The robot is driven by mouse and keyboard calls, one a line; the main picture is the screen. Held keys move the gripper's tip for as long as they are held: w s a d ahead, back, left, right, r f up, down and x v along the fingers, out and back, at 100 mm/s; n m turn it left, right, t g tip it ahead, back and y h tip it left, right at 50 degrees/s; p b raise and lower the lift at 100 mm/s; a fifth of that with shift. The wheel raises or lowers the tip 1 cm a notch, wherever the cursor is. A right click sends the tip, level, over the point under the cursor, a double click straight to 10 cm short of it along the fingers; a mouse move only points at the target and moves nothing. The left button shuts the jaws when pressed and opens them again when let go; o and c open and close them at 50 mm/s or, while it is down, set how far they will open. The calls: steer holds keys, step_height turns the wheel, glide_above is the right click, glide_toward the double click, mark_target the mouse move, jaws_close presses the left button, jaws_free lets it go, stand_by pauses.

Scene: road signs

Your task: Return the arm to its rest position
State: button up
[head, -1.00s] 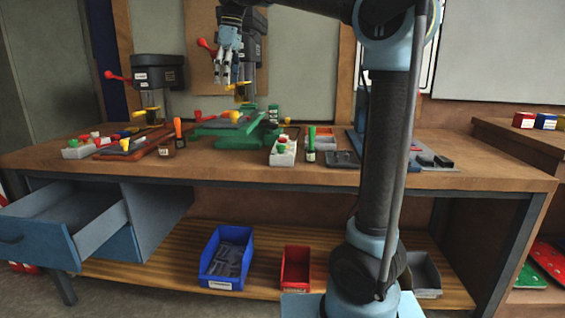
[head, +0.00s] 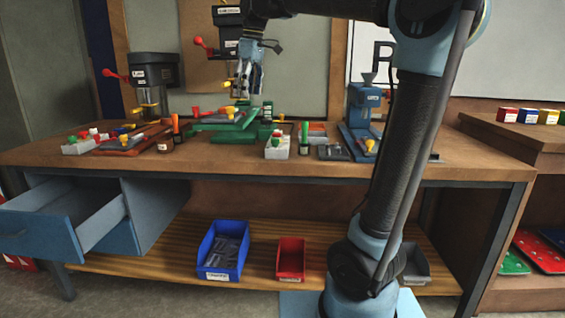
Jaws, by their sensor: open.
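My gripper (head: 240,88) hangs pointing down in the upper middle of the head view, above the back of the workbench (head: 480,172). Its jaws are open, and I see nothing held between them. It is in front of a drill press (head: 228,18) and above a green vise (head: 237,128), with a gap between it and the vise. My arm rises from the lower right, leans right, and its upper link runs left along the top of the picture to the gripper.
An open drawer (head: 30,235) sticks out at the left. A blue bin (head: 222,250) and a red bin (head: 290,260) stand on the lower shelf. A blue machine (head: 364,105) stands right of the vise. Small parts and bottles crowd the benchtop.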

steer(key=s+d+f+m, duration=0.5)
steer(key=s+d+f, duration=0.2)
steer(key=d+f, duration=0.6)
steer(key=s+d+f+m+t+h, duration=0.1)
steer(key=s+d+f+m, duration=0.4)
steer(key=d+f, duration=0.8)
steer(key=s+f, duration=0.2)
steer(key=s, duration=0.1)
steer(key=shift+s+m, duration=0.3)
steer(key=s+d+f+m, duration=0.1)
steer(key=s+f, duration=0.1)
steer(key=f, duration=0.1)
steer(key=s+d+f+m, duration=0.1)
steer(key=s+f, duration=0.1)
steer(key=f, duration=0.2)
steer(key=s+d+f+m, duration=0.1)
steer(key=s+d+f, duration=0.1)
steer(key=f, duration=0.2)
steer(key=shift+s+t+h, duration=0.3)
steer(key=shift+s, duration=0.05)
steer(key=shift+c, duration=0.4)
